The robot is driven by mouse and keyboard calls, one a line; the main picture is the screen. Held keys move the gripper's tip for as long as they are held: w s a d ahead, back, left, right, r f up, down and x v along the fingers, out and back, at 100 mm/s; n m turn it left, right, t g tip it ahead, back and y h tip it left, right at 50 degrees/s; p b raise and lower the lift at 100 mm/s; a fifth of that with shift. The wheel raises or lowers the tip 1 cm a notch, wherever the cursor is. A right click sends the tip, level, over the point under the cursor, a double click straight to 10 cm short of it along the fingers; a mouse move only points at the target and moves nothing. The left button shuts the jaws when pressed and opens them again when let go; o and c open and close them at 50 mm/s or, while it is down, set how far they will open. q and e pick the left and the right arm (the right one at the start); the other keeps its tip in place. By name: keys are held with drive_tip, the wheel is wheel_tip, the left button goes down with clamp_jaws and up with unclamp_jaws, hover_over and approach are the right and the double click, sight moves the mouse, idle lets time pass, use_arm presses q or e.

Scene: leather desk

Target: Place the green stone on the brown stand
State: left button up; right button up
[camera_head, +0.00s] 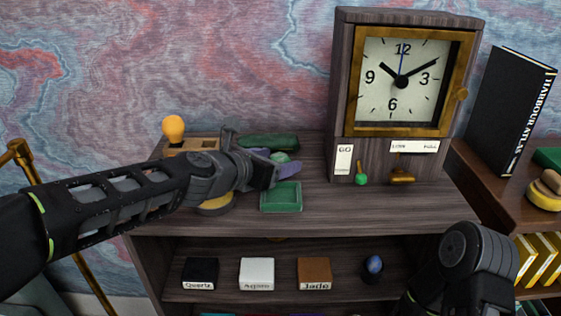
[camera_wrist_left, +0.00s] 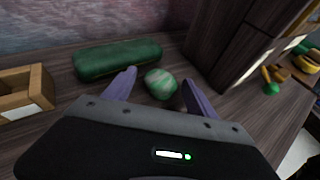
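The green stone (camera_head: 281,157) is round and marbled with pale streaks. It sits on the top of the wooden cabinet and also shows in the left wrist view (camera_wrist_left: 160,83). My left gripper (camera_head: 273,163) is open at the stone. In the wrist view its two purple fingers (camera_wrist_left: 159,80) stand on either side of the stone, with gaps visible. The brown stand (camera_head: 314,270), labelled "Jade", is on the lower shelf, with nothing on it. My right arm shows at the lower right of the head view, but its gripper fingers do not.
A green tray (camera_head: 281,197) lies in front of the stone, and a long green case (camera_head: 269,142) behind it. The clock (camera_head: 402,80) stands to the right. A black stand (camera_head: 200,272), a white stand (camera_head: 257,272) and a blue egg-shaped stone (camera_head: 374,264) share the lower shelf.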

sight(278, 159)
use_arm(q)
clamp_jaws()
idle(0.5)
drive_tip(key=shift+r, duration=0.1)
wheel_tip(278, 159, up, 18)
drive_tip(key=p, duration=1.3)
drive_tip(key=shift+p, duration=0.4)
